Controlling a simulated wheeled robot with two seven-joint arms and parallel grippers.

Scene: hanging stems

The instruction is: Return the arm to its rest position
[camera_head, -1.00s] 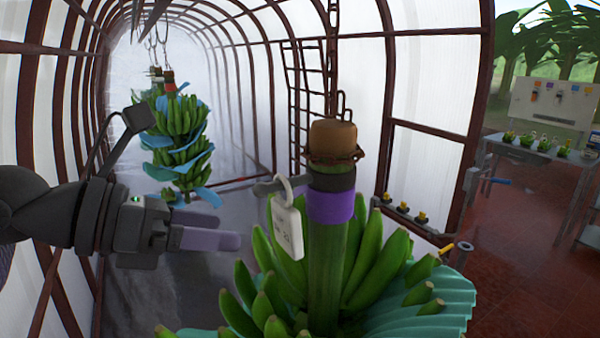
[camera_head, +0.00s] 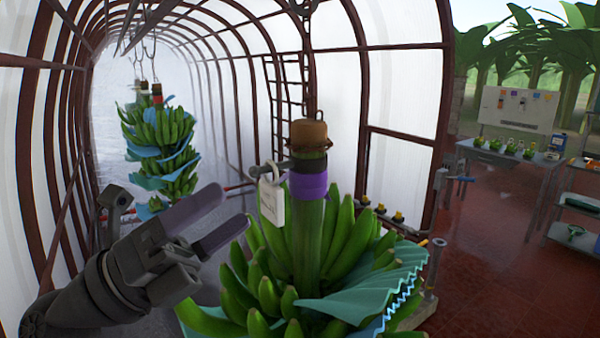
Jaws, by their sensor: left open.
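My left gripper (camera_head: 208,221) is at the lower left of the head view, its two grey-purple fingers apart, pointing up and to the right. Nothing is between them. The near banana stem (camera_head: 309,235) hangs just right of the fingers, with green bananas, a brown top, a purple band (camera_head: 307,186) and teal sheets between the hands of fruit. A white tag (camera_head: 271,200) hangs on its left side by a hook. The fingertips are left of the tag and look apart from it. My right gripper is out of view.
Another banana stem (camera_head: 165,150) with blue sheets hangs farther back on the left. Red arched frames with translucent walls surround the stems. A table (camera_head: 485,158) with several small green items stands at the right on red floor, beside a shelf (camera_head: 575,236).

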